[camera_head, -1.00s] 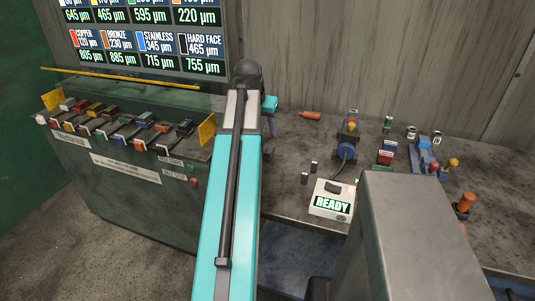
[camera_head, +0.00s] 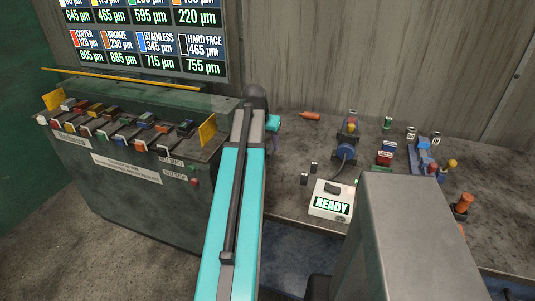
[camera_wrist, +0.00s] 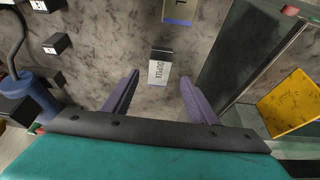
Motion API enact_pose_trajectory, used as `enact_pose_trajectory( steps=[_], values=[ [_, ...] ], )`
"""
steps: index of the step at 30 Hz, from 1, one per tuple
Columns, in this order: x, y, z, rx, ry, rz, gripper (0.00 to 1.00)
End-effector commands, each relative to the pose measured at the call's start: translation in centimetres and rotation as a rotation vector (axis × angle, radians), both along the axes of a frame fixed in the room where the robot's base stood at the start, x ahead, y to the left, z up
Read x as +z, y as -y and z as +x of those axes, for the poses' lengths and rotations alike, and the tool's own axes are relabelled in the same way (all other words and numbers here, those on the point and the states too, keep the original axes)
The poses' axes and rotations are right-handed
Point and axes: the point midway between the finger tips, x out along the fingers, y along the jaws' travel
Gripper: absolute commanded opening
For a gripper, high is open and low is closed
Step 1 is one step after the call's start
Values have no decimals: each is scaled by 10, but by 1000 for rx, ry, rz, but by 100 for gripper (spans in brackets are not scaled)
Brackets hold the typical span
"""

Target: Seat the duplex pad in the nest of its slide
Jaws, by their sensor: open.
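The duplex pad (camera_wrist: 158,72), a small block with a white face lettered DUPLEX and a dark top edge, is on the grey bench in the wrist view. My gripper (camera_wrist: 160,77) is open, its two purple fingers spread to the left and right of the pad. The pad appears between the fingertips or just past them; I cannot tell the height gap. In the head view my arm hides the pad, and only part of the teal gripper body (camera_head: 273,122) shows. I cannot identify the pad's slide or its nest for certain.
A blue device with a cable (camera_wrist: 33,92) stands left. The cabinet with a yellow plate (camera_wrist: 290,103) rises close on the right. The READY box (camera_head: 331,202) and a blue fixture (camera_head: 422,160) stand on the bench.

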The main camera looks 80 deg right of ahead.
Motion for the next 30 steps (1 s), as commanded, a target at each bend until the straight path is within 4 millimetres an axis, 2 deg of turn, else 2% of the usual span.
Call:
enact_pose_trajectory(
  steps=[17,30],
  values=[
    [-6,2,0,1,0,1,53],
    [-40,14,-5,1,0,2,53]
  ],
)
